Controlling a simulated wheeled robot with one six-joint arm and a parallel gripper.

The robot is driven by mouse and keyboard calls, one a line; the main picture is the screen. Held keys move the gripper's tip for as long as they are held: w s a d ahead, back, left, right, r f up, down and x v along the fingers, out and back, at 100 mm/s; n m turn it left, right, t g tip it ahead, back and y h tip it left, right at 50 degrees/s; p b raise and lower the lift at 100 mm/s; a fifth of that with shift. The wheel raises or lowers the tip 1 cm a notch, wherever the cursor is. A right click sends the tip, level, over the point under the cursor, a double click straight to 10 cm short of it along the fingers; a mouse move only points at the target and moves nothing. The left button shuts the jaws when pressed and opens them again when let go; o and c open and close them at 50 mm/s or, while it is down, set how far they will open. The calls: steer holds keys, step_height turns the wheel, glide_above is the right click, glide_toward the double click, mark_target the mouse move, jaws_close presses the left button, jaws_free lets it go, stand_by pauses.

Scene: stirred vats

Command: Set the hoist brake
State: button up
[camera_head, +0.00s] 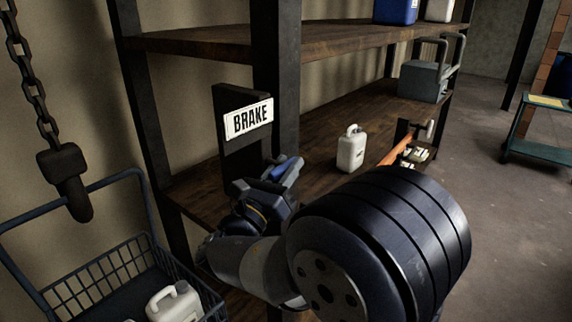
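A white sign (249,118) reading BRAKE is fixed on a dark upright plate (226,100) at the shelf's front post. My gripper (284,173) is just below the sign, in front of the plate's lower part. A small blue piece shows at the gripper; I cannot tell whether it is a brake handle or part of the gripper. The gripper and wrist hide what is mounted low on the plate, and the fingers are too covered to tell open from shut. A chain (28,70) with a dark end block (68,185) hangs at the left.
Wooden shelves (325,108) run behind, with a white jug (351,149) on the lower one. An orange bar (397,152) beside a dark bracket stands right of it. A wire cart (115,265) holding a white jug (174,303) is at lower left.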

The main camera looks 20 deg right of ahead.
steer(key=shift+w+d, duration=0.1)
steer(key=shift+w, duration=0.05)
jaws_close()
